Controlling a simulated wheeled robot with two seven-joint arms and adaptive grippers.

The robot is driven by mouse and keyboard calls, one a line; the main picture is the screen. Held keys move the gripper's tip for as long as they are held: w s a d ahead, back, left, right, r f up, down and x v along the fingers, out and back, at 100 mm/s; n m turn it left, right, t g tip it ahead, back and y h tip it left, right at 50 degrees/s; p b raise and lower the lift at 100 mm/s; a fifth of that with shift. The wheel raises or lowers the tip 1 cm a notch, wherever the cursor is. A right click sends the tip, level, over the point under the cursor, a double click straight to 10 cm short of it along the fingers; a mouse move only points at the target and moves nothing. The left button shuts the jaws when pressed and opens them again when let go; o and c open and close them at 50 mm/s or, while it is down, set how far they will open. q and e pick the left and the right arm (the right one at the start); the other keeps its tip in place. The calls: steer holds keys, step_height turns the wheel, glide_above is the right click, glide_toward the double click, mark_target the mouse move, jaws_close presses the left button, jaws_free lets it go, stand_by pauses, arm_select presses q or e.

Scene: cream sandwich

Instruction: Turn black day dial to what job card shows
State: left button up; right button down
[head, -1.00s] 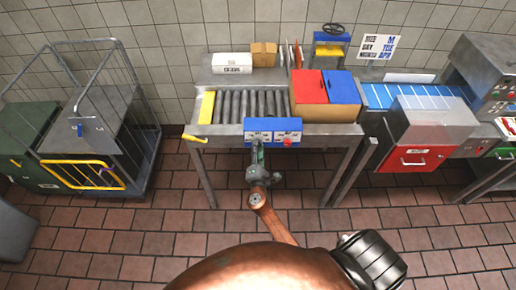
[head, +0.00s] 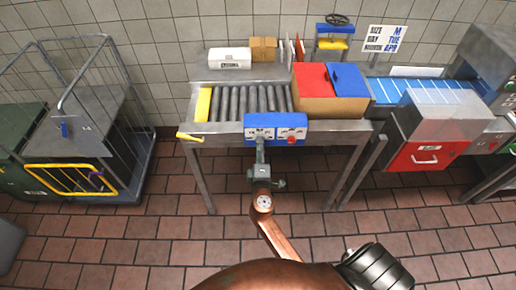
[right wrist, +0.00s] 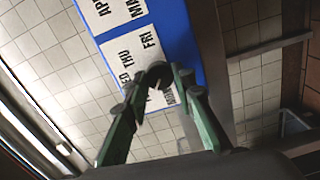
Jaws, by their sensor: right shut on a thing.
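The job card (head: 385,39) on the back wall in the head view reads M, TUE and APR beside size, day and month. The blue dial panel (head: 250,120) is on the front of the roller table. My right gripper (head: 260,142) reaches up to the panel's left half and hides the dial there. In the right wrist view, the gripper (right wrist: 157,82) is shut on the black day dial (right wrist: 154,74). The white label (right wrist: 132,50) around it shows THU and FRI, with other day names partly covered. I cannot tell which day the dial points at. My left gripper is out of view.
A red button (head: 291,141) is on the panel's right part. A red and blue box (head: 330,105) stands on the rollers (head: 245,100) above. A yellow handle (head: 190,137) sticks out at the table's left corner. Floor in front is clear.

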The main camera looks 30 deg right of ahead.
steer(key=shift+f+m+b, duration=0.1)
steer(key=shift+m+b, duration=0.35)
steer(key=shift+m, duration=0.15)
steer(key=c, duration=1.6)
jaws_free()
steer(key=shift+r, duration=0.2)
